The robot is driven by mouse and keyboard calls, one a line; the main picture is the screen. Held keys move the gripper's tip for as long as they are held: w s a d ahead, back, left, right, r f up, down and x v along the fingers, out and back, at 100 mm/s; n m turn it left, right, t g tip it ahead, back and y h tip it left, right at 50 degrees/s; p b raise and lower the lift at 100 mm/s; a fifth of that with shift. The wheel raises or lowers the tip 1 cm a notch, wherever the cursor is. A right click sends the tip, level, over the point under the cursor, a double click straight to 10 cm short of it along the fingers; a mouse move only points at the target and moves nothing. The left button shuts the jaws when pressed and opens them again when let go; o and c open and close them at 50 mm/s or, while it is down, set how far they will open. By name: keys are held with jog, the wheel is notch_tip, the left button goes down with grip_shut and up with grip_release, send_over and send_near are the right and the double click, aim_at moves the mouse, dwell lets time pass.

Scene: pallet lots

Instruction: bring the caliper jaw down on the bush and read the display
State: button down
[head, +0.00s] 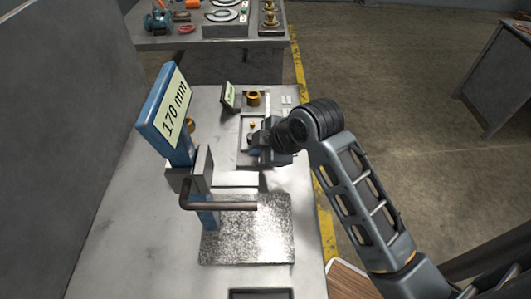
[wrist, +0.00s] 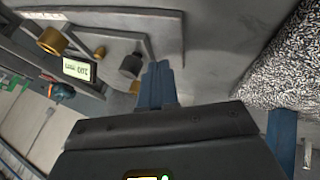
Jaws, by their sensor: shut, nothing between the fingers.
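A blue-posted gauge stands at the left of the bench in the head view. Its big display (head: 177,108) reads 170 mm. A grey sliding block (head: 190,170) with a dark bar handle (head: 222,206) sits on the post, above a speckled plate (head: 248,235). A brass bush (head: 253,98) stands at the back of the bench; it also shows in the wrist view (wrist: 52,41). Another brass piece (head: 191,125) is partly hidden behind the gauge. My gripper (head: 256,143) is shut and empty over a shallow tray; its blue fingers (wrist: 157,70) point at a dark knob (wrist: 131,65).
A small tilted display (head: 230,95) stands left of the bush; its reading in the wrist view (wrist: 79,70) is too small to be sure of. The tray (head: 244,160) holds small brass parts. A second bench (head: 160,42) stands behind. The bench's front left is clear.

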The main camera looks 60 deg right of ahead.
jog(key=shift+w+d, duration=0.5)
